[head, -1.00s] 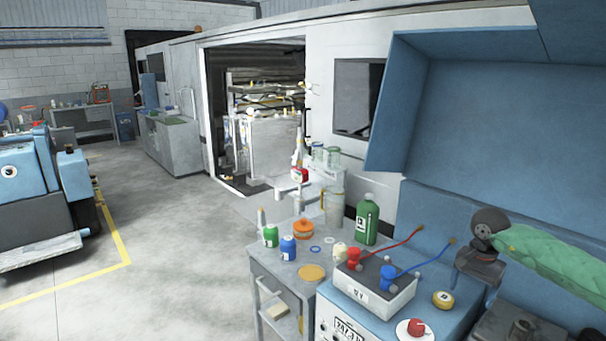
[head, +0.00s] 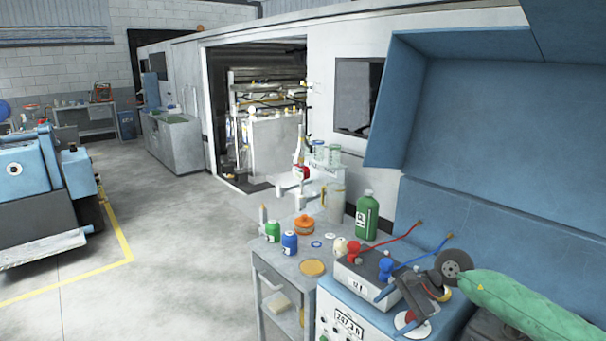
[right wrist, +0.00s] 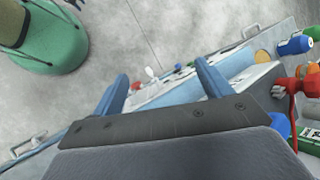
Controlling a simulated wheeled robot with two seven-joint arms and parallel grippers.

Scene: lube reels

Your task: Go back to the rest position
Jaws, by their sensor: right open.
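My right gripper (head: 392,308) hangs over the front right of the blue and white cabinet top, near a grey battery box (head: 352,284), at the end of my green arm. Its fingers are apart with nothing between them. In the right wrist view the two blue fingers of the right gripper (right wrist: 163,82) are also spread and empty. I cannot tell whether a finger touches the cabinet top. The gripper partly covers the red button (head: 408,319) and the round yellow-capped item. My left gripper is not in view.
The battery box has red and blue clamps (head: 385,266) with cables. A blue panel (head: 490,150) rises behind.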

